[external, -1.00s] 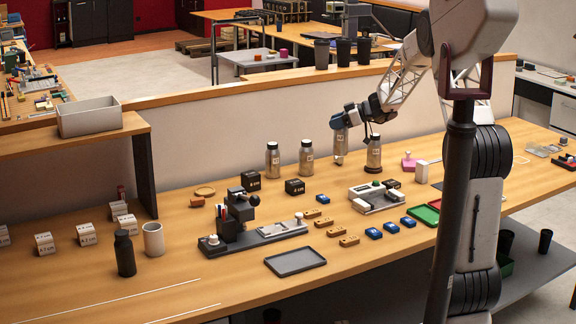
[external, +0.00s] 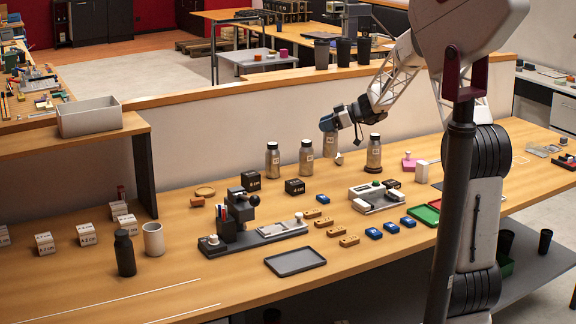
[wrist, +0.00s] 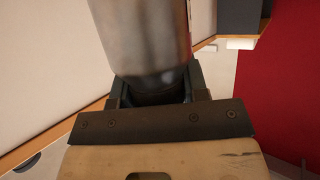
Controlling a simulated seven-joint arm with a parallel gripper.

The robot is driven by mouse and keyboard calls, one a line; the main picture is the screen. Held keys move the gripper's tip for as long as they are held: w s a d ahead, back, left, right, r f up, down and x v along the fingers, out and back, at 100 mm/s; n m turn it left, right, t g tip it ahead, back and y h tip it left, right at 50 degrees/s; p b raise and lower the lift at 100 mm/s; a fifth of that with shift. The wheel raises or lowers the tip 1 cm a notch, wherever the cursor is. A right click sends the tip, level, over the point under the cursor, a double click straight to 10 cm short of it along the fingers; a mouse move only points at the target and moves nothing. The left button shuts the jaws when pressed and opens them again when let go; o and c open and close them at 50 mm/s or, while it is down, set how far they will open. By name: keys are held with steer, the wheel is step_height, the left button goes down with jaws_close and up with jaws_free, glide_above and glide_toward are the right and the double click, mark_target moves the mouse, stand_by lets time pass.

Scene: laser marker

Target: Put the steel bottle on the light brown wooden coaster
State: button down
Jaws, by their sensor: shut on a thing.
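A steel bottle (external: 330,146) hangs below my gripper (external: 328,124), roughly upright, near the back of the bench. In the wrist view the same bottle (wrist: 143,38) fills the top middle, with its dark end between the fingers of my gripper (wrist: 155,92), which is shut on it. The light brown wooden coaster (external: 205,191) lies flat and empty at the back left of the bench, well to the left of my gripper.
Two similar bottles (external: 272,160) (external: 306,158) stand left of the held one. Another bottle (external: 374,153) stands to the right on a dark base. Black boxes (external: 294,187) and a black device (external: 240,210) stand near the coaster. A darker brown piece (external: 197,201) lies just before it.

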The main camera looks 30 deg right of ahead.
steer(key=s+a+f+n+g+y, duration=0.1)
steer(key=a+n+g, duration=0.1)
steer(key=a, duration=1.1)
steer(key=s+a+n+g, duration=0.2)
steer(key=a+n+g, duration=0.1)
steer(key=a, duration=1)
steer(key=s+a+f+n+g+y, duration=0.1)
steer(key=a+n+g, duration=0.1)
steer(key=a, duration=1.1)
steer(key=shift+s+a+f+g+y, duration=0.3)
steer(key=shift+s+a+g, duration=0.1)
steer(key=shift+g, duration=0.1)
steer(key=w+a, duration=0.2)
steer(key=w, duration=0.5)
steer(key=w+a+f, duration=0.1)
steer(key=w+a, duration=0.1)
steer(key=w, duration=0.6)
steer(key=shift+a+f, duration=0.25)
steer(key=shift+a, duration=0.1)
steer(key=shift+w, duration=0.1)
steer(key=shift+f, duration=1.85)
steer(key=c, duration=0.6)
jaws_free()
steer(key=shift+c, duration=0.2)
